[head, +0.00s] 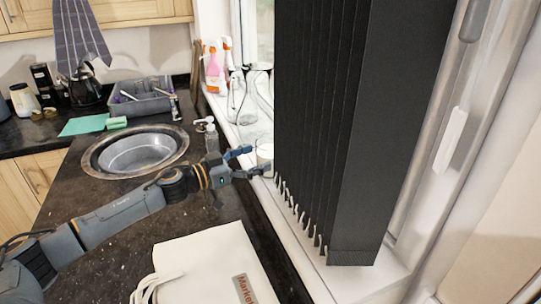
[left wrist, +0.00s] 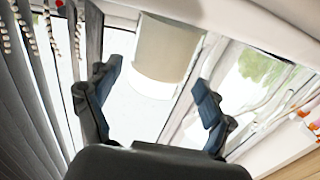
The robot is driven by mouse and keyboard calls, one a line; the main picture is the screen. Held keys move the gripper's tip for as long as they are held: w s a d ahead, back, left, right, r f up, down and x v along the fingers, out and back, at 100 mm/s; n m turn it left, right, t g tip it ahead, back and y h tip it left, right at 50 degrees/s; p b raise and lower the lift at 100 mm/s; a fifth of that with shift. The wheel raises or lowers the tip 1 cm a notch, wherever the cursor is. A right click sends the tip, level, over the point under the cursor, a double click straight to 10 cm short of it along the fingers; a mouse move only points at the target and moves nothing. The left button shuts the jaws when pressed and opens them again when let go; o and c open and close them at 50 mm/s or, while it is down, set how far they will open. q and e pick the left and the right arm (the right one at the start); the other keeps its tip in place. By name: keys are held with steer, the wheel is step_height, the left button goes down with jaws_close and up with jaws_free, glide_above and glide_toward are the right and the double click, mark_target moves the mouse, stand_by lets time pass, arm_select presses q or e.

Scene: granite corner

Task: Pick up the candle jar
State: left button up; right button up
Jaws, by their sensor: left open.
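The candle jar (head: 265,153) is a pale cream cylinder on the white windowsill, partly hidden by the dark blinds and my gripper in the head view. In the left wrist view the candle jar (left wrist: 166,48) shows large, with a whiter band at one end. My left gripper (head: 254,161) reaches over the counter edge to the sill, its fingers pointing at the jar. In the left wrist view the gripper (left wrist: 156,82) is open and empty, a finger to each side of the jar's near end. I see no contact. My right gripper is not in view.
Dark vertical blinds (head: 345,130) hang close to the right of the jar. Clear glassware (head: 238,95) and spray bottles (head: 214,68) stand farther back on the sill. A soap bottle (head: 211,138) stands behind my gripper, near the round sink (head: 137,153). A white bag (head: 215,265) lies on the front counter.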

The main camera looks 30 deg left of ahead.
mark_target(270, 152)
arm_select(q)
steer(key=shift+w+d+r, duration=0.15)
steer(key=shift+w, duration=0.2)
steer(key=p+x, duration=0.2)
steer(key=x, duration=0.1)
steer(key=shift+w+d, duration=0.15)
steer(key=shift+w, duration=0.15)
steer(key=shift+w+d, duration=0.25)
steer(key=shift+w, duration=0.15)
steer(key=shift+s+a, duration=0.1)
steer(key=c, duration=1.1)
steer(key=shift+c, duration=0.3)
